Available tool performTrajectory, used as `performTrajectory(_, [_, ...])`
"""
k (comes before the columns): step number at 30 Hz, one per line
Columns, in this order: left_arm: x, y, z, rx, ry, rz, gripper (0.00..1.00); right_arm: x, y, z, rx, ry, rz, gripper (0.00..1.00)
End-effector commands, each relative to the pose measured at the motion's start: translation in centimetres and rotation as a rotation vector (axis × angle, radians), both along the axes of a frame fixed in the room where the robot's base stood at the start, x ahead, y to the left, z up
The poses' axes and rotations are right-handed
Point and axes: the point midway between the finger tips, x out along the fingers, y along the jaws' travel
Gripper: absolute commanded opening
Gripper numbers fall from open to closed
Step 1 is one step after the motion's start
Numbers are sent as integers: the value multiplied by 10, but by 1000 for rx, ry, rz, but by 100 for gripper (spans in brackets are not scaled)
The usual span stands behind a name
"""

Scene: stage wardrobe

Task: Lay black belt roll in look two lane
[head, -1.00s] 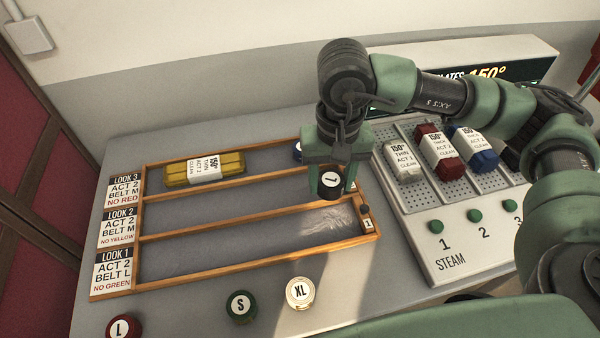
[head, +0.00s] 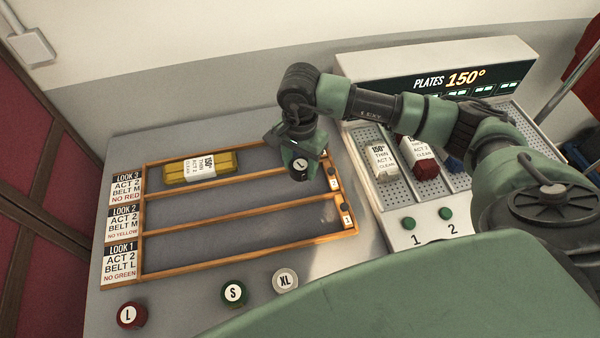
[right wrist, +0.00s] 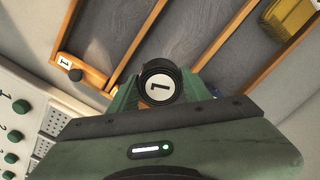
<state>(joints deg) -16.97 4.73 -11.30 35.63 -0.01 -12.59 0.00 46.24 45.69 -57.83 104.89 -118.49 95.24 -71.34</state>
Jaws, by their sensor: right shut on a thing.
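My right gripper (head: 298,160) is shut on the black belt roll (head: 300,164), which has a round white label reading 1. The roll also shows between the fingertips in the right wrist view (right wrist: 160,84). In the head view it appears near the right end of the wooden rack, around the rail between the look 3 and look 2 lanes. Its height above the rack is hard to tell. The look two lane (head: 220,204) is the middle one and its visible floor is bare. My left gripper is not in view.
A yellow bundle (head: 198,168) lies in the look 3 lane. The look 1 lane (head: 240,236) looks empty. Red (head: 131,315), green (head: 235,293) and pale (head: 285,281) rolls stand in front. The steam panel (head: 400,240) with bundles is at right.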

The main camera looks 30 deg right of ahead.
Motion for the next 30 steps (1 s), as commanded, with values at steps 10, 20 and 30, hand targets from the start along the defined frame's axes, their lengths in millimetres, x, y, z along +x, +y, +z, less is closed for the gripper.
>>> performTrajectory(10, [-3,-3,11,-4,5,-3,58,-1,1,-39,0,4,-1,4])
performTrajectory(20, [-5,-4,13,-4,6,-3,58,1,0,-55,0,-2,1,4])
performTrajectory(30, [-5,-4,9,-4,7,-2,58,0,0,-58,0,-1,0,70])
